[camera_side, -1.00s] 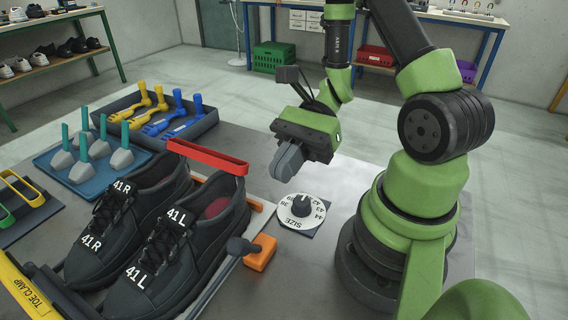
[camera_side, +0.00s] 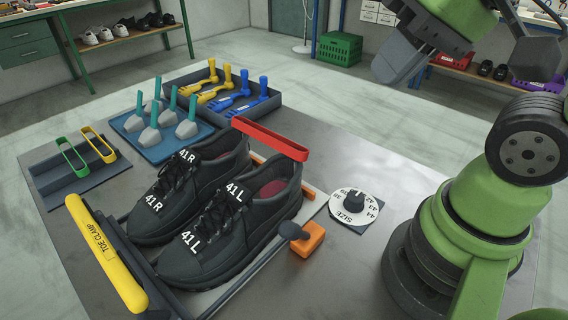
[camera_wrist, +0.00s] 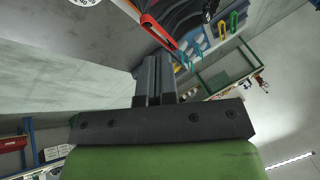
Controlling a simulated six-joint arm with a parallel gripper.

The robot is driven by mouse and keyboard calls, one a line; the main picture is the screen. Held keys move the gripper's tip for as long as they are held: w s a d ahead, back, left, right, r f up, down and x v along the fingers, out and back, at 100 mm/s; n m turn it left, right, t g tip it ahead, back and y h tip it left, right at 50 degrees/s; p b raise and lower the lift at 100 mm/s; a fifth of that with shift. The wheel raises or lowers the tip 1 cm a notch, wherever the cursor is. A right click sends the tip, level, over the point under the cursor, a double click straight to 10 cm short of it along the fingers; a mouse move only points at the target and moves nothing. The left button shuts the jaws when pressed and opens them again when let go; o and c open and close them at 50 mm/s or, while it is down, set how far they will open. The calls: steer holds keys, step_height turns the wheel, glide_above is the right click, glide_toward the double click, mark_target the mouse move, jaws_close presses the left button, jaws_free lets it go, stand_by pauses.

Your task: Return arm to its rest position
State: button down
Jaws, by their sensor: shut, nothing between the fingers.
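My gripper (camera_side: 401,62) is raised high at the top right of the side view, well above the table and clear of everything on it. Its fingers are shut and empty; the wrist view also shows the closed gripper fingers (camera_wrist: 154,80). Below and to the left, a pair of black shoes marked 41 R (camera_side: 172,190) and 41 L (camera_side: 232,222) stands in the fixture. A red bar (camera_side: 270,138) is across their heel end. A yellow toe clamp (camera_side: 104,252) lies along their toe end.
A size dial (camera_side: 354,207) and an orange lever block (camera_side: 308,240) sit right of the shoes. A blue tray of teal-handled pieces (camera_side: 155,130), a tool tray (camera_side: 226,97) and a strap holder (camera_side: 75,165) stand behind and left. The air around my gripper is free.

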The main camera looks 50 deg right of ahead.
steer(key=shift+s+d+r+n+t, duration=0.15)
steer(key=shift+r+n+t, duration=0.1)
steer(key=shift+r+t, duration=0.2)
steer(key=shift+s+a+r+n+t, duration=0.15)
steer(key=shift+r+n+t, duration=0.15)
steer(key=shift+r, duration=0.25)
steer(key=shift+d, duration=0.1)
